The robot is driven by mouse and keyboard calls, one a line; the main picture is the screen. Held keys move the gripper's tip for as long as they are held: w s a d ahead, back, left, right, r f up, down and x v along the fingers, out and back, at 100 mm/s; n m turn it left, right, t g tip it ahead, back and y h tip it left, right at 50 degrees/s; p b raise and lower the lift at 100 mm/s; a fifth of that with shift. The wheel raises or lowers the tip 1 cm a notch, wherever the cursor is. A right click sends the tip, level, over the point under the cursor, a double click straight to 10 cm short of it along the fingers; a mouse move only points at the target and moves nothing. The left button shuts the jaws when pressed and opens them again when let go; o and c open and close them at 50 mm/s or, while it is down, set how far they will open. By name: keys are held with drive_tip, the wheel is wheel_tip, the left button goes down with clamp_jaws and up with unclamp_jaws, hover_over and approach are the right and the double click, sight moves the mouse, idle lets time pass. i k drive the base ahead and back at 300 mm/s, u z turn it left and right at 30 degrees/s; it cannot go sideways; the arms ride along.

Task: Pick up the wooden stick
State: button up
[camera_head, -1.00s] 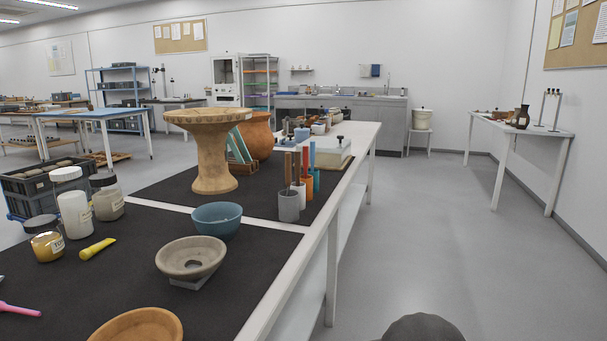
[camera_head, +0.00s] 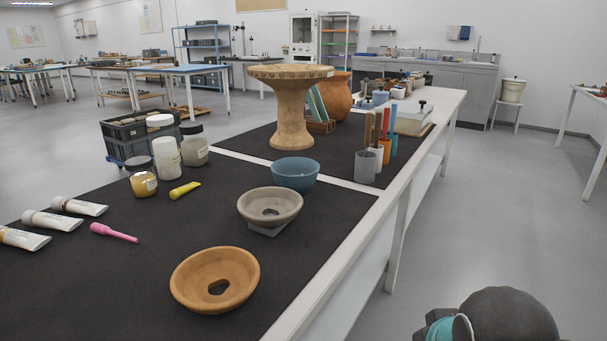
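Several upright sticks stand in small cups near the right edge of the long table. A brown, wooden-looking stick (camera_head: 367,131) rises from a grey cup (camera_head: 366,167). A second brown stick (camera_head: 377,129) stands close beside it; which cup holds it is hard to tell. Reddish and blue sticks stand just to the right, by an orange cup (camera_head: 384,152). Which one is the task's wooden stick is not certain. My gripper's fingers are not visible. Only a dark rounded part of my arm with a teal piece shows at the bottom right, far from the cups.
The black-matted table holds a tan bowl (camera_head: 187,279), a grey bowl (camera_head: 257,208), a blue bowl (camera_head: 299,182), a tall clay stand (camera_head: 293,112), jars and tubes. An orange pot (camera_head: 338,98) is behind. The floor (camera_head: 505,205) right of the table is clear.

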sight(378, 115)
drive_tip(key=u, duration=0.25)
drive_tip(key=k, duration=0.4)
drive_tip(key=z, duration=1.25)
drive_tip(key=i, duration=1.3)
drive_tip(key=u, duration=0.45)
